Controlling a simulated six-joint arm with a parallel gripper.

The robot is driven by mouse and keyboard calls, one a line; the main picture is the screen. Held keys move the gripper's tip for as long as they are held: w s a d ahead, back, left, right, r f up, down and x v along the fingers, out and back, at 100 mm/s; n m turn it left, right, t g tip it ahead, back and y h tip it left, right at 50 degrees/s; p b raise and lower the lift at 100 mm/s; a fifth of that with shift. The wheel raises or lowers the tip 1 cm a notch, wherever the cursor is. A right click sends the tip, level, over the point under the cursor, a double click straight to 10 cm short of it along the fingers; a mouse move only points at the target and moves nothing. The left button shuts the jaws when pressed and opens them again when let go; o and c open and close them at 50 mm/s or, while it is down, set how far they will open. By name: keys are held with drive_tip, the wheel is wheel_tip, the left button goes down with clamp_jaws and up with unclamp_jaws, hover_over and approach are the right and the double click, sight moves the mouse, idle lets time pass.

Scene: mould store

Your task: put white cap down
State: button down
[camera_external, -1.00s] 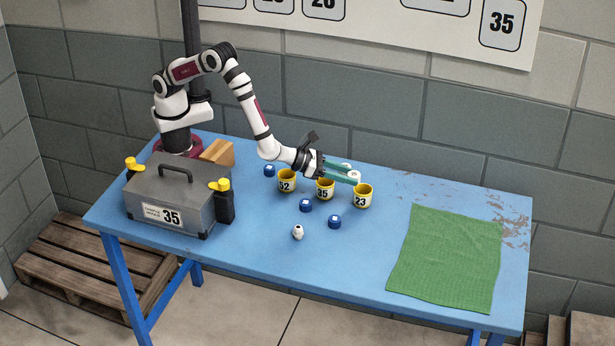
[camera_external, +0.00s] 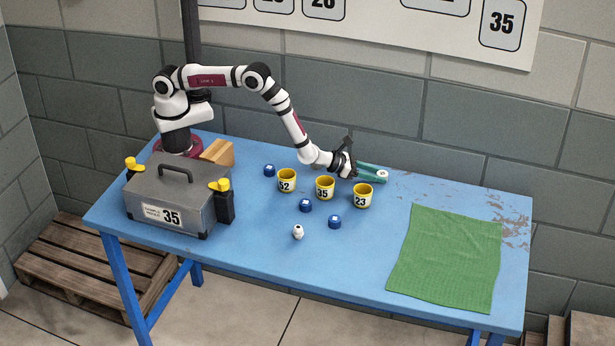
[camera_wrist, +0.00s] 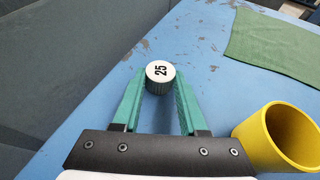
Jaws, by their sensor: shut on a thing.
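The white cap (camera_wrist: 160,72), marked 25 on top, sits between the green fingertips of my gripper (camera_wrist: 157,88) in the wrist view. My gripper is shut on it. In the external view my gripper (camera_external: 378,173) reaches to the right behind the cup marked 23, and the white cap (camera_external: 383,174) shows at its fingertips, over the back part of the blue table (camera_external: 270,265). I cannot tell whether the cap touches the table top.
Yellow cups marked 52 (camera_external: 287,181), 35 (camera_external: 325,188) and 23 (camera_external: 363,196) stand in a row; the last is close beside my gripper. Blue caps (camera_external: 335,222) and a small white piece (camera_external: 298,232) lie in front. A green cloth (camera_external: 445,260) lies right, a grey box (camera_external: 170,195) left.

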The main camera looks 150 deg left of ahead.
drive_tip(key=shift+f, duration=0.1)
drive_tip(key=shift+c, duration=2.2)
unclamp_jaws()
